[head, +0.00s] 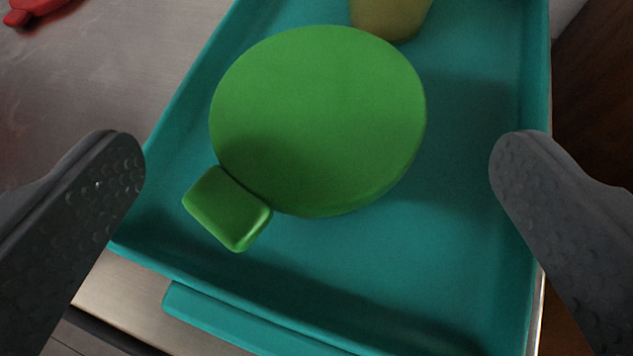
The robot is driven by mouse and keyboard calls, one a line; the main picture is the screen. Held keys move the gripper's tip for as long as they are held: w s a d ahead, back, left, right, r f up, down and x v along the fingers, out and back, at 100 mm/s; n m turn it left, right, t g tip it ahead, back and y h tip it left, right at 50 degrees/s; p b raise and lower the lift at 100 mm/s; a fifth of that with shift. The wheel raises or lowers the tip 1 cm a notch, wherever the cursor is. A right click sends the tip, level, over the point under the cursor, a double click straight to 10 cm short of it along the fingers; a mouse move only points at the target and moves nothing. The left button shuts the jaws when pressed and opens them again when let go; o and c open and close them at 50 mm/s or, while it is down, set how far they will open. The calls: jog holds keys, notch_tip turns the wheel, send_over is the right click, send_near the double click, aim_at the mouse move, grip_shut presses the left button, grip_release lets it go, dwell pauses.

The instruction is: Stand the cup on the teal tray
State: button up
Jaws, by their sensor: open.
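The teal tray (470,285) fills the middle and right of the head view. A green round piece with a flat top (318,115) and a square tab at its lower left lies over the tray. A yellowish rounded thing (390,18) stands on the tray behind it, cut off by the top edge. I cannot tell which of these, if either, is the cup. My gripper (318,175) is open, with one dark finger at the left and one at the right. The green piece shows between the fingers, touching neither, and nothing is held.
A red piece (35,10) lies on the grey metal surface (120,75) at the top left, partly cut off. The tray has raised rims and a lip at its near edge. Bare tray shows right of and below the green piece.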

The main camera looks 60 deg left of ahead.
jog(key=v, duration=0.8)
jog(key=shift+d+p, duration=0.2)
jog(key=shift+p, duration=0.25)
jog(key=shift+s+r, duration=0.1)
jog(key=w+d+r+m+t+h, duration=0.2)
jog(key=w+d+r+t+h, duration=0.15)
jog(key=w+d+r, duration=0.55)
jog(key=s+d+r+m+t+h, duration=0.1)
jog(key=d+r+m+t+h, duration=0.1)
jog(key=d+r, duration=0.65)
jog(key=s+d+r+m+t+h, duration=0.15)
jog(key=d+r, duration=0.35)
jog(key=r, duration=0.7)
jog(key=s+d+r+m+h, duration=0.1)
jog(key=s+d+r+m, duration=0.1)
jog(key=s+r, duration=0.5)
jog(key=s+d+r+m+h, duration=0.1)
jog(key=s+d+r, duration=0.3)
jog(key=s+r, duration=0.3)
notch_tip(320, 180, up, 6)
jog(key=shift+d+f+m+t+h, duration=0.2)
jog(key=shift+m+t+h, duration=0.1)
jog(key=shift+m+t, duration=0.1)
